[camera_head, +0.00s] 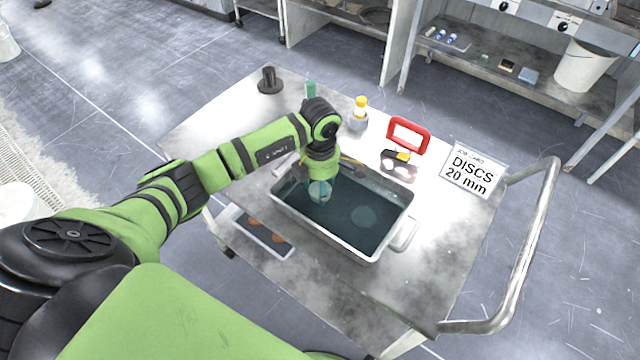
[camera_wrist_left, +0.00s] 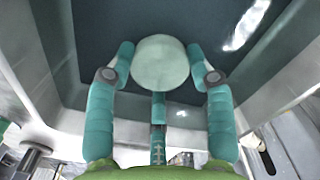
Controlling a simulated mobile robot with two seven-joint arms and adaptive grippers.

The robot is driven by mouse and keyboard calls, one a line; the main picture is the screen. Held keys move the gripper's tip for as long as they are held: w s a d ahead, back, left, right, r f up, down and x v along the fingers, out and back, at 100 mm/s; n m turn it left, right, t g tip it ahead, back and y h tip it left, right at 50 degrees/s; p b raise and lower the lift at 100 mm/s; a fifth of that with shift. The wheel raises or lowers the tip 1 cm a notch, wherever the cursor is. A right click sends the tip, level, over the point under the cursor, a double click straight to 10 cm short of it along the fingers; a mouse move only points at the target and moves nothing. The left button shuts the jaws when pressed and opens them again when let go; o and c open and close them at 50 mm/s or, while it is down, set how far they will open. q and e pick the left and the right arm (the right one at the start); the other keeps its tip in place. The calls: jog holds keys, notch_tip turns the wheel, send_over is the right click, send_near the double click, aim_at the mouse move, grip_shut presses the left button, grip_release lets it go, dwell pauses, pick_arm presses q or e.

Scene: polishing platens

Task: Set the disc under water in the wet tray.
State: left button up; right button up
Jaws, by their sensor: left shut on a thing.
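The wet tray (camera_head: 336,246) is a grey metal pan of dark teal water on the cart. My left gripper (camera_head: 320,192) points down into its far left part. In the left wrist view, the left gripper (camera_wrist_left: 160,58) is shut on a pale, greenish round disc (camera_wrist_left: 160,63), one fingertip at each side. The tray wall (camera_wrist_left: 48,50) shows around the dark water there. I cannot tell whether the disc is below the surface. A faint pale round patch shows in the water, right of the gripper; I cannot tell what it is. My right gripper is not in view.
Behind the tray stand a yellow-capped bottle (camera_head: 360,106), a red frame (camera_head: 427,142) and a black post (camera_head: 268,82). A disc sign (camera_head: 472,170) is at right. The cart's front right is clear.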

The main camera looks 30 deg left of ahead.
pick_arm(q)
jog(key=o, duration=1.2)
jog(key=shift+f, duration=0.1)
jog(key=shift+o, duration=0.2)
jog(key=shift+r, duration=0.35)
notch_tip(320, 180, up, 12)
jog(key=b, duration=0.3)
jog(key=shift+f, duration=0.2)
